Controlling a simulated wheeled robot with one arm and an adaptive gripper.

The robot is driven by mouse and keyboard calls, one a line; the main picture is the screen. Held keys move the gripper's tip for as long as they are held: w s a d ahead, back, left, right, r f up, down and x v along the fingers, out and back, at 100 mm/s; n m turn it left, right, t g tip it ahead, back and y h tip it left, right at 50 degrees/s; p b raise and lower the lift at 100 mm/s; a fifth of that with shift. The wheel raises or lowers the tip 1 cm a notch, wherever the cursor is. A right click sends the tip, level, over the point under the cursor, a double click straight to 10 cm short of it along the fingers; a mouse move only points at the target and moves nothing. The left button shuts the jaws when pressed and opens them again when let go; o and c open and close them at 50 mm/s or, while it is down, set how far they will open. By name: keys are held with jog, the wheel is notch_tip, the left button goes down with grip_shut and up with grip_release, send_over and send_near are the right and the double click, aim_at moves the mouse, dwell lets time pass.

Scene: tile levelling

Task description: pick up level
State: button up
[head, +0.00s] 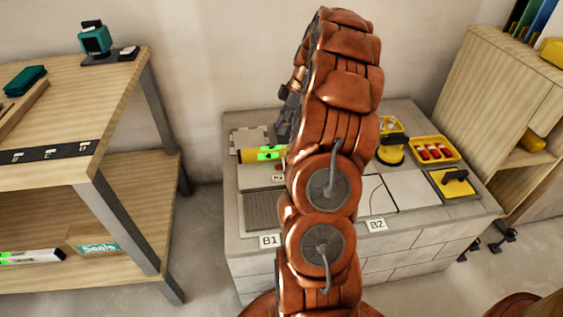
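A yellow level (249,156) with bright green parts lies near the back left of the grey block-built bench. Its right end is hidden behind my arm. My gripper (288,117) shows only in part as dark pieces at the left of my arm's far end, above and slightly right of the level. I cannot tell if its fingers are open or shut, or whether it touches anything.
A suction lifter (390,152), a yellow tray (437,142) of red items and a yellow trowel-like tool (455,183) stand on the bench's right side. A wooden table (105,125) is at left, a wooden cabinet (490,85) at right. Floor shows between table and bench.

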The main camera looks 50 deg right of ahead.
jog(key=b, duration=0.2)
send_over(285, 146)
jog(key=s+d, duration=0.2)
jog(key=d, duration=0.1)
jog(key=shift+n+t, duration=0.3)
jog(key=f, duration=0.4)
jog(key=shift+s+a+f, duration=0.15)
jog(key=shift+a+f, duration=0.05)
jog(key=shift+f, duration=0.2)
jog(key=shift+b+x, duration=1)
jog(key=shift+x, duration=2.75)
jog(key=shift+a+r, duration=0.1)
grip_shut()
